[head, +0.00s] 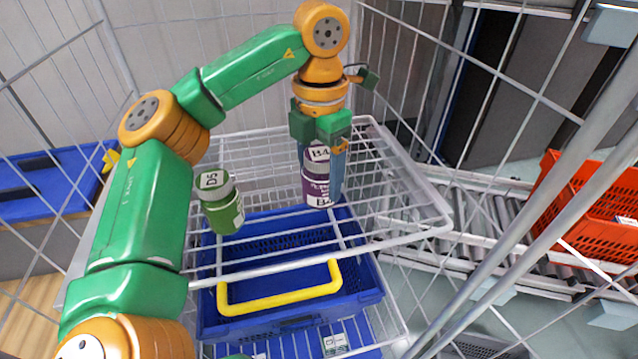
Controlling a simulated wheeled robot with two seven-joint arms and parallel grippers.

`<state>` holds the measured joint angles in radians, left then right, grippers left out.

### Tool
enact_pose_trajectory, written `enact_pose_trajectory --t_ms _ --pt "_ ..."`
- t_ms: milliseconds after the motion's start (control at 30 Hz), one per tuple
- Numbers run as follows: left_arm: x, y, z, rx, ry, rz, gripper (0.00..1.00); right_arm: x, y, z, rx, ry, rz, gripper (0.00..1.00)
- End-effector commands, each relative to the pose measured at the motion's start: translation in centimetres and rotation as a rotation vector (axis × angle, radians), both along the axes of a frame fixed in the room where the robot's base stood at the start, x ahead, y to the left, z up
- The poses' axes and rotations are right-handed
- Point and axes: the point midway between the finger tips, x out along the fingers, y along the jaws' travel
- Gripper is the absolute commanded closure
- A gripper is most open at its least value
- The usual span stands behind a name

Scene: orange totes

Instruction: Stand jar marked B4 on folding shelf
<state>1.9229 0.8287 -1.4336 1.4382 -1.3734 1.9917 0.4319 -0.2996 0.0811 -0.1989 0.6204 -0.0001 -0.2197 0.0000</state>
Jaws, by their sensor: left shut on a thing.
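The jar marked B4 (317,187) is purple with a white marked lid. It is upright at the white wire folding shelf (432,211) of the cage trolley. My left gripper (326,150) reaches down from above and is shut on the jar around its upper part. Whether the jar's base touches the wires cannot be told. A green jar marked D5 (223,208) stands on the same shelf, to the left of the B4 jar and apart from it. My right gripper is not in view.
A blue basket (290,318) with a yellow handle (279,301) sits below the shelf. Wire cage walls surround the shelf. An orange tote (590,215) is on a roller conveyor at the right. A blue tote (45,185) is at the left. The shelf's right part is free.

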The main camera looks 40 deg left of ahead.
Motion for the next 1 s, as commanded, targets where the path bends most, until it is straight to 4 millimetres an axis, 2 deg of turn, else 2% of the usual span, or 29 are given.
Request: enact_pose_trajectory --t_ms 67,433,467,533,733,833,933,1000 --pt "0.0 0.0 -1.1 -0.001 -0.002 0.0 1.0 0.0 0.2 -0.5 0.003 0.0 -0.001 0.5" --pt "0.0 0.0 -1.5 -0.001 -0.003 0.001 1.0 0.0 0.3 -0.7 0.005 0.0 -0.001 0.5" --pt "-0.1 0.0 -1.4 -0.001 -0.003 0.001 0.18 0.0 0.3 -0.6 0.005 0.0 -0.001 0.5" --pt "-0.1 0.0 -1.4 -0.001 -0.003 0.001 0.0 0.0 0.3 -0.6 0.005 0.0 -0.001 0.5" --pt "-0.1 0.0 -1.4 -0.001 -0.003 0.001 0.0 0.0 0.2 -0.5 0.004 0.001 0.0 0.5" --pt "0.0 0.0 -0.6 0.0 -0.004 0.001 0.0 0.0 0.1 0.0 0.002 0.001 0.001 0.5" --pt "0.0 0.0 1.2 0.0 -0.004 0.001 0.0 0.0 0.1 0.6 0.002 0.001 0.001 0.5" --pt "0.0 0.0 3.1 0.0 -0.007 0.002 0.0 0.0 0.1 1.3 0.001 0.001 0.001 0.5"
